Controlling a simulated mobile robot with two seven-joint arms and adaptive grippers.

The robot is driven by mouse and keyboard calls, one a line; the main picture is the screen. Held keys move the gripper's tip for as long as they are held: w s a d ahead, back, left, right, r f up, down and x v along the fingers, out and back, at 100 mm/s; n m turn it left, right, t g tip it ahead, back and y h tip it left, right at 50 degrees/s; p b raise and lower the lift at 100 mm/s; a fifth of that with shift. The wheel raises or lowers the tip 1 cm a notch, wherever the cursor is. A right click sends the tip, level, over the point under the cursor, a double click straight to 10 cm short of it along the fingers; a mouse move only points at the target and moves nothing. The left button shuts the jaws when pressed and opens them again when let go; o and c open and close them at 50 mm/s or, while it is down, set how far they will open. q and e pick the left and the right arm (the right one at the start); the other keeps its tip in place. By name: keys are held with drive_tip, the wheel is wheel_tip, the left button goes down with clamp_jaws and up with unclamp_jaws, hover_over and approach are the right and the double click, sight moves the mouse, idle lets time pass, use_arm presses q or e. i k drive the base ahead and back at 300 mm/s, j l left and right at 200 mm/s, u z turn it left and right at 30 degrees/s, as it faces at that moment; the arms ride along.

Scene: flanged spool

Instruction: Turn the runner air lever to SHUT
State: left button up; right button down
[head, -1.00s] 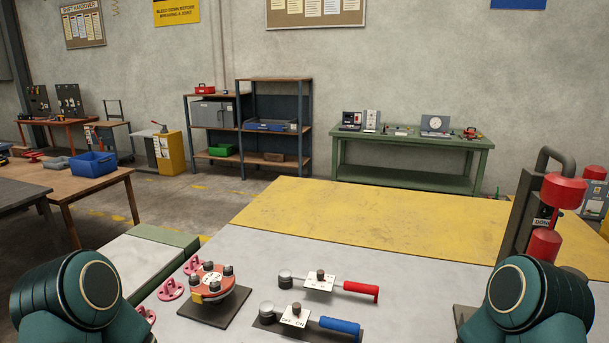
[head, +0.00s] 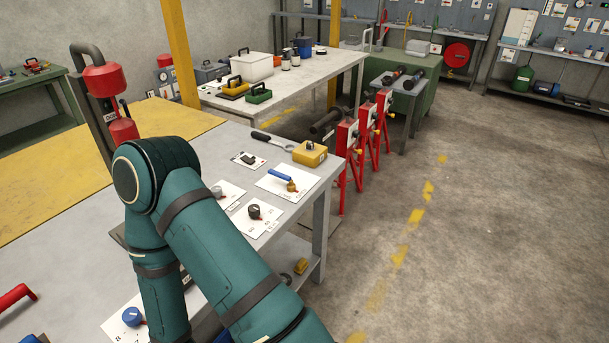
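I cannot tell which handle is the runner air lever, as no label is legible. A blue-handled lever with a brass-coloured body (head: 282,178) lies on a white plate near the bench's right edge. A red handle (head: 17,296) is cut off at the left edge, and a bit of blue handle (head: 38,339) shows below it. A blue knob (head: 132,316) is at the lower left. My green arm crosses the bench. Neither gripper is in view.
The grey bench (head: 75,245) also holds a yellow box (head: 310,153) and a long wrench (head: 272,141). A red-weighted stand (head: 102,79) rises at its back left. Red stands (head: 366,135) are close to its right end. Open floor (head: 480,230) lies to the right.

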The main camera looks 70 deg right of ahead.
sight(291, 187)
drive_tip(key=z, duration=2.05)
